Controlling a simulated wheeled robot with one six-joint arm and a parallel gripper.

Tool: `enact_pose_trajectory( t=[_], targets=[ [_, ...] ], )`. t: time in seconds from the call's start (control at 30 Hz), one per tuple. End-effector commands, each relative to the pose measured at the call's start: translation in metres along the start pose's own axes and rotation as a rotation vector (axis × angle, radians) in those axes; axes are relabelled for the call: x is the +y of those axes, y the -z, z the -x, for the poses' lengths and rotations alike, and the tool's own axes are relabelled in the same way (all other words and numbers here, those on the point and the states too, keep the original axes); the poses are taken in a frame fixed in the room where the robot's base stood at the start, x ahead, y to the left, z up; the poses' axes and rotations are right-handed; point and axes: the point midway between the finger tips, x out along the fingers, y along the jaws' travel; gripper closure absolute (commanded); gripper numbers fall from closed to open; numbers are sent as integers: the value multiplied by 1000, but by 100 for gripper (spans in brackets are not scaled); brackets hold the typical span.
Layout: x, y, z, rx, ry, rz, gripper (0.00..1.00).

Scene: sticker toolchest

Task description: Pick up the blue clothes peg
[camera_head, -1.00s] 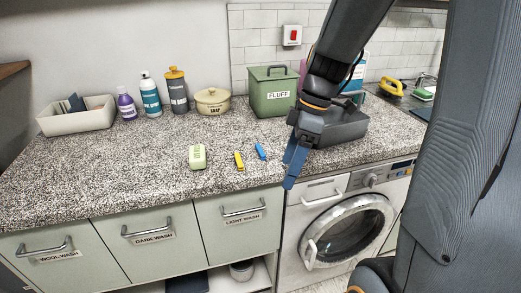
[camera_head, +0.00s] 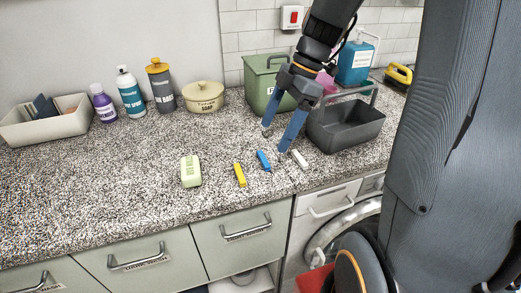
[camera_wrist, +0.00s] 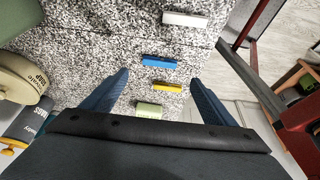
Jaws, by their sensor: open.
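The blue clothes peg (camera_head: 264,160) lies on the speckled worktop between a yellow peg (camera_head: 240,174) and a white peg (camera_head: 300,159). In the wrist view the blue peg (camera_wrist: 159,61) lies crosswise, ahead of and between the fingertips. My gripper (camera_head: 275,140) is open and empty. In the head view its blue fingers point down, just behind and above the blue peg, apart from it. The yellow peg (camera_wrist: 161,87) and the white peg (camera_wrist: 185,20) also show in the wrist view, on either side of the blue one.
A green soap bar (camera_head: 191,170) lies left of the pegs. A dark grey caddy (camera_head: 345,130) stands close on the right, and a green bin (camera_head: 262,90) behind. A cream soap pot (camera_head: 204,97) and bottles line the back. The worktop's front left is clear.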

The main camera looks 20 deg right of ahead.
Motion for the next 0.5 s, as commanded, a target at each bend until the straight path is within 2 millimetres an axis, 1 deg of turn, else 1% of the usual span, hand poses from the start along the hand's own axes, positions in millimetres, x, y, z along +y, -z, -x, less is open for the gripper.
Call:
enact_pose_trajectory(
  t=[0.37,0.5],
  targets=[
    [-2,-9,-28,0,-5,-20,20],
    [-4,-10,-46,2,-2,-22,20]
  ],
)
